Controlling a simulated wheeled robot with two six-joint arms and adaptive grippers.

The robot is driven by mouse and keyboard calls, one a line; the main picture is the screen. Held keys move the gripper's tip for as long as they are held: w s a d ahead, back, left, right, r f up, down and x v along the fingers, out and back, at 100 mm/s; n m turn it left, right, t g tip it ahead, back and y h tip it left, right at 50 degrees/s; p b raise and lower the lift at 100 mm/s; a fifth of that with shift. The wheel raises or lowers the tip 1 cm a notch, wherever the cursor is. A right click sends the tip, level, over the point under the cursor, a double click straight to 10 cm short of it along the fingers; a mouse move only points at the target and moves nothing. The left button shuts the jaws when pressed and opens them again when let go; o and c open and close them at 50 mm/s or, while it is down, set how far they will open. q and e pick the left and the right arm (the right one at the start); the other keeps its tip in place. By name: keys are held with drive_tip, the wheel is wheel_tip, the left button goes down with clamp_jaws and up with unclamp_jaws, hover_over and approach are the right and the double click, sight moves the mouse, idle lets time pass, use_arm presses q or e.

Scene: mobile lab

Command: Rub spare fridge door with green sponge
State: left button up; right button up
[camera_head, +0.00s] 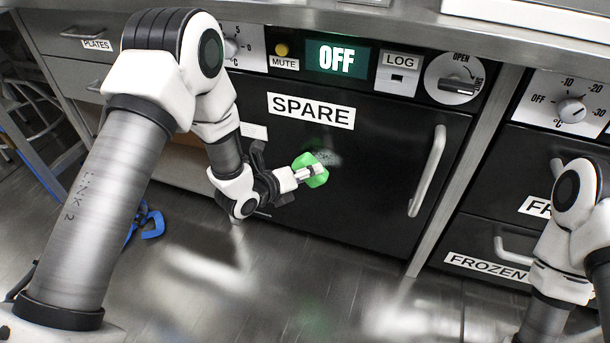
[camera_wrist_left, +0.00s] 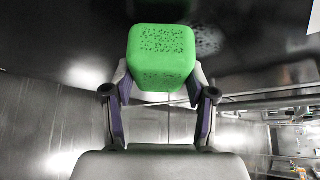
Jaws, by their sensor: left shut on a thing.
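The spare fridge door (camera_head: 370,165) is black, carries a SPARE label and is closed, with a vertical handle (camera_head: 428,172) at its right side. My left gripper (camera_head: 307,173) is shut on the green sponge (camera_head: 318,178) in front of the door's left-middle part. In the left wrist view the sponge (camera_wrist_left: 162,55) sits between the fingertips, close to the dark door surface (camera_wrist_left: 245,35). A grey speckled smudge (camera_head: 326,157) shows on the door just beside the sponge; I cannot tell if the sponge touches the door. My right gripper is out of view; only part of my right arm shows.
Above the door is a control panel with an OFF display (camera_head: 337,58), a LOG switch (camera_head: 398,75) and a dial (camera_head: 455,80). A FROZEN drawer (camera_head: 483,265) with a handle is at right. The floor in front is open. A blue object (camera_head: 150,222) lies at left.

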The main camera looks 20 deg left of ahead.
use_arm(q)
drive_tip(key=shift+w, duration=0.5)
drive_tip(key=shift+d, duration=0.1)
